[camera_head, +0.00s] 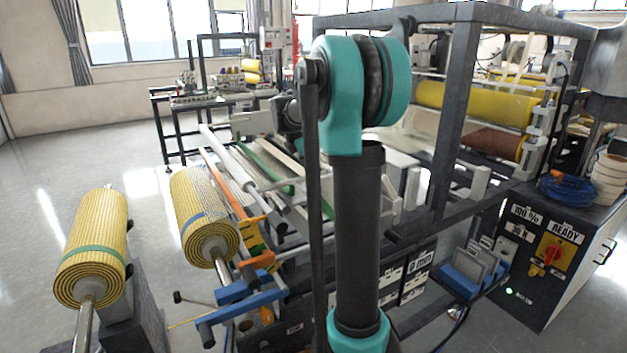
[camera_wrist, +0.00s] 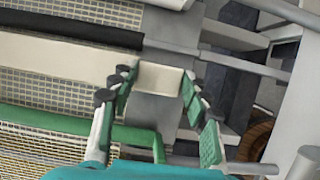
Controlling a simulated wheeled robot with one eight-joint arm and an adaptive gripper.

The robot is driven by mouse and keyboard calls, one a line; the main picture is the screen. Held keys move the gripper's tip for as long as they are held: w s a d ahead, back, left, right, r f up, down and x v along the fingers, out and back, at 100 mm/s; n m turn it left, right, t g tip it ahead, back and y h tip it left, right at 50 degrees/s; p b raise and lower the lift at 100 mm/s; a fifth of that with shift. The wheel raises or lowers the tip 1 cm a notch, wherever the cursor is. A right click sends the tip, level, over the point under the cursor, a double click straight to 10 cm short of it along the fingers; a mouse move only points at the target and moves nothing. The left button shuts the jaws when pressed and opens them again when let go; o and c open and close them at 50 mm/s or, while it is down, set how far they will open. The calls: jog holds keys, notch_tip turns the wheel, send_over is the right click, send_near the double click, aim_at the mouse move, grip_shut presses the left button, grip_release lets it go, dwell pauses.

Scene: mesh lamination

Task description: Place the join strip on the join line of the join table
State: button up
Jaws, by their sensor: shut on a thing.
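In the wrist view my gripper (camera_wrist: 156,84) is closed on a short, pale cream strip (camera_wrist: 160,77), which I take for the join strip. It spans between the two green-padded fingers. Below the strip is a bare grey surface (camera_wrist: 145,110), apparently part of the join table. The strip looks just above or on it; I cannot tell whether they touch. The join line is not clearly visible. In the head view my own arm hides the gripper and strip.
Yellowish mesh (camera_wrist: 60,82) lies left of the gripper, between a black bar (camera_wrist: 70,28) and a green bar (camera_wrist: 60,122). A control cabinet (camera_head: 550,260) stands at the right. The floor at far left is clear.

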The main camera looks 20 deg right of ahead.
notch_tip(320, 180, down, 2)
jog(key=shift+f, duration=0.2)
jog(key=o, duration=1.2)
jog(key=v, duration=1.2)
